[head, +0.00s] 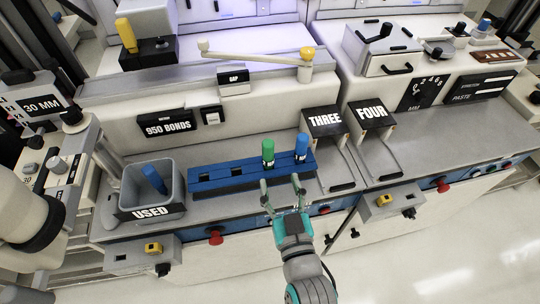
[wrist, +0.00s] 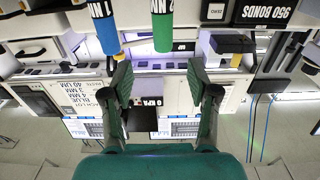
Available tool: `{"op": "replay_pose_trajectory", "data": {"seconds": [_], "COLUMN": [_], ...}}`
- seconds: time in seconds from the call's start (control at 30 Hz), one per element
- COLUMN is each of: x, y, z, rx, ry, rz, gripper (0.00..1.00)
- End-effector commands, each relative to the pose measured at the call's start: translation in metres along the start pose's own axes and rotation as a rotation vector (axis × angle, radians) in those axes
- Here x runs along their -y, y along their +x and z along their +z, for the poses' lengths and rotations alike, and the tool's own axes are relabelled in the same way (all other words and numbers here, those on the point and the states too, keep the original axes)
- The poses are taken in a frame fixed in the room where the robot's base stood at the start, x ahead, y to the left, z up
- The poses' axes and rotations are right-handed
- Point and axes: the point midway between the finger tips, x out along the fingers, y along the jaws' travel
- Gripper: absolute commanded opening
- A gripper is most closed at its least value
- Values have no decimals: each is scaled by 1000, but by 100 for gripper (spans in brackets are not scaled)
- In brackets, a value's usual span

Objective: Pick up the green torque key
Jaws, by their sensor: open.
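The green torque key (head: 268,152) stands upright in a blue rack (head: 235,183) on the bench. A blue key (head: 301,147) stands in the same rack, just to its right. My gripper (head: 281,190) is open and empty, in front of the rack and nearer to me than the keys. In the wrist view the green key (wrist: 162,25) shows at the top, centred beyond the gap between my fingertips (wrist: 160,78). The blue key (wrist: 105,30) is left of it there. The fingers look apart from both keys.
A grey bin marked USED (head: 132,202) holds a blue-handled item (head: 154,178) left of the rack. The rack's left slots look empty. A red button (head: 215,236) is on the front panel.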

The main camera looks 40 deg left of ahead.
Motion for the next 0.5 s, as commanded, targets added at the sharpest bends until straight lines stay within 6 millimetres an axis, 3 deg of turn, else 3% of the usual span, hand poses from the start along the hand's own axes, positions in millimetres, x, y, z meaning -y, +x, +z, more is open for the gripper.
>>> {"op": "replay_pose_trajectory", "data": {"seconds": [0.5], "x": [3], "y": [56], "z": [-3], "rx": [-2], "ry": [-1], "rz": [-7], "gripper": [60]}}
